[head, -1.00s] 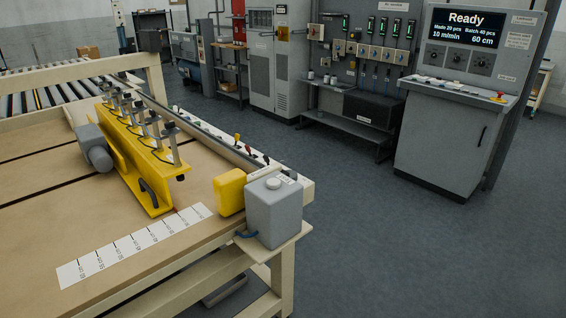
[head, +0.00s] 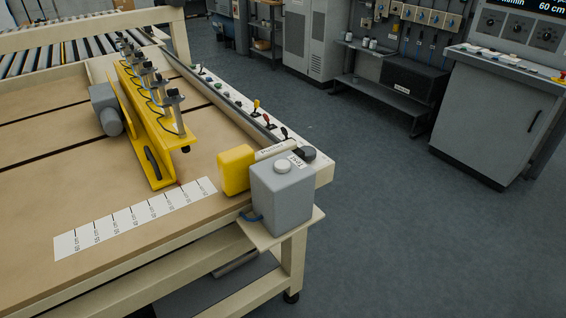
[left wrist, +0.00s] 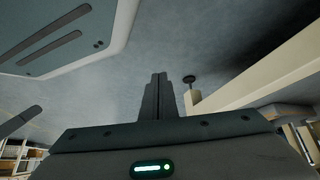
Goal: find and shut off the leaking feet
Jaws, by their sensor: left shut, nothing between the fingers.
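A yellow beam (head: 155,140) stands on the wooden table and carries a row of dark-topped metal feet (head: 176,100) with black hoses. No leak can be made out on any foot. A pale strip (head: 228,97) along the table's right edge carries several small levers and knobs, among them a yellow lever (head: 256,105), a red lever (head: 266,118) and a dark lever (head: 284,131). My left gripper (left wrist: 158,80) shows only in the left wrist view, fingers together and empty, over bare floor. My right gripper is not in view.
A white measuring strip (head: 135,217) lies on the table. A grey control console (head: 490,115) stands at right. The floor (head: 410,240) between is clear.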

